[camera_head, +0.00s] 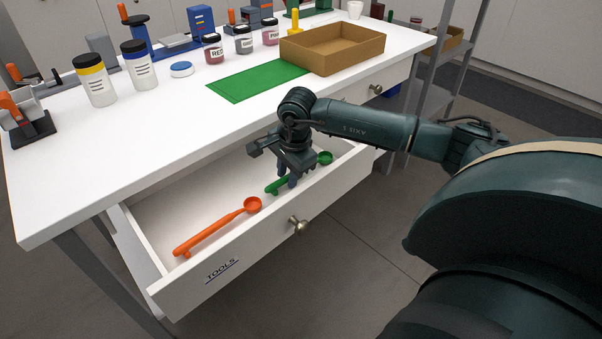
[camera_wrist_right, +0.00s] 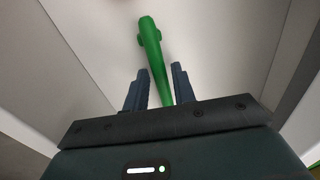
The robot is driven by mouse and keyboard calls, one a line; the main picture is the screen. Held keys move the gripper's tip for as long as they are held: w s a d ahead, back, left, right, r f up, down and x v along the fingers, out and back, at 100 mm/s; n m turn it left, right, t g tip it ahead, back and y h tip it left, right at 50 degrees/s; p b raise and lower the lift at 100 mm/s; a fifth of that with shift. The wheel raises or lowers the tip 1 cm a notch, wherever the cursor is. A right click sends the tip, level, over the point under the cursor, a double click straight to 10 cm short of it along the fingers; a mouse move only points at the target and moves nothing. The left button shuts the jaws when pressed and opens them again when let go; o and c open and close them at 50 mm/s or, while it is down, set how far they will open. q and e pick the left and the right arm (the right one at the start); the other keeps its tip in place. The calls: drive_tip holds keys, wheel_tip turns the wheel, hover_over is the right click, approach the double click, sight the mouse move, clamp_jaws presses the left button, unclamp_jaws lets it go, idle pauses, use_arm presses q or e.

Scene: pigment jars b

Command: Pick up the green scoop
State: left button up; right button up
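The green scoop (camera_head: 325,157) lies in the open drawer, its bowl toward the back right and its handle toward the front left. My right gripper (camera_head: 287,181) points down into the drawer over the handle and hides its middle. In the right wrist view the green handle (camera_wrist_right: 151,42) runs between the two fingers (camera_wrist_right: 160,72). The fingers stand apart, one on each side of the handle, with small gaps showing. Whether they reach low enough around it is hard to tell. My left gripper is not in view.
An orange scoop (camera_head: 218,227) lies to the left in the same drawer. The drawer's front wall (camera_head: 262,233) with a knob is close to my right gripper, and the white tabletop (camera_head: 180,115) overhangs behind. Jars, a green mat (camera_head: 258,80) and a brown tray (camera_head: 333,60) stand on top.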

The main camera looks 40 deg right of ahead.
drive_tip(key=shift+f, duration=0.2)
clamp_jaws()
